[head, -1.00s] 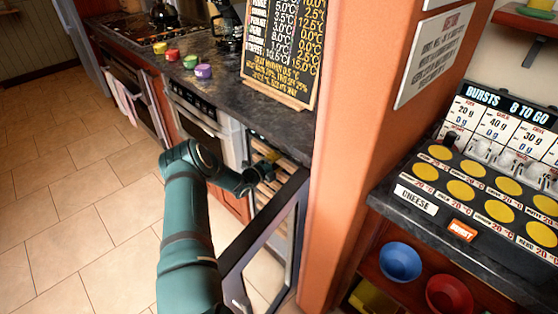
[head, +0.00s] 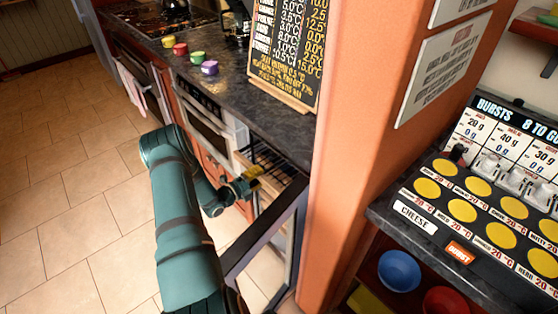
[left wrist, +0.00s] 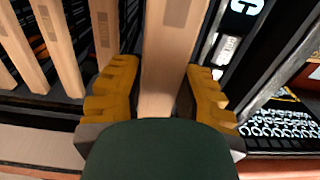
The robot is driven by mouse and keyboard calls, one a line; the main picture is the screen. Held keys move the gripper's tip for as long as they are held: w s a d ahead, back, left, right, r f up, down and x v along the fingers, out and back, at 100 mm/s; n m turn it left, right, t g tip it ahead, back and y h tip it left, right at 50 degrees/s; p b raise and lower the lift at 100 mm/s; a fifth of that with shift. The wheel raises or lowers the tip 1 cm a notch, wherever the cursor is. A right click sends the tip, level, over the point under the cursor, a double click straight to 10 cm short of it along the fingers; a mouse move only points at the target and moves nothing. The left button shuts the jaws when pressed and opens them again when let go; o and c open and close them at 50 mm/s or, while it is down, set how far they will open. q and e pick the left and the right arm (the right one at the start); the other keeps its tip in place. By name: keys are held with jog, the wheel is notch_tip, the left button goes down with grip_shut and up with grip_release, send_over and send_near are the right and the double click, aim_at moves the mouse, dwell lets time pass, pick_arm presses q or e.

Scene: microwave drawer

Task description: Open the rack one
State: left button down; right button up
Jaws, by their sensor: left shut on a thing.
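The rack (left wrist: 172,45) has a pale wooden front bar and sits in an open under-counter cabinet; in the head view it shows at the cabinet opening (head: 284,172). My left gripper (head: 250,180) is at the rack's front. In the left wrist view its yellow fingers (left wrist: 160,92) are on either side of the wooden bar, shut on it. The rack appears partly slid out, with dark wires showing behind its front. The arm and gripper hide part of the front. My right gripper is not in view.
The cabinet's dark-framed glass door (head: 268,240) stands open, just right of my left arm. Other wooden rack fronts (left wrist: 60,50) show beside the held one. An orange pillar (head: 350,150) bounds the right side. Tiled floor (head: 80,200) at the left is free.

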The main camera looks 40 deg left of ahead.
pick_arm(q)
jog(key=s+a+b, duration=0.1)
jog(key=s+a, duration=0.1)
jog(key=s, duration=2)
jog(key=shift+s, duration=0.15)
jog(key=c, duration=0.6)
grip_release()
jog(key=shift+s, duration=0.1)
jog(key=s, duration=0.8)
jog(key=s+a, duration=0.1)
jog(key=s, duration=0.2)
jog(key=shift+s, duration=0.4)
jog(key=shift+d, duration=0.1)
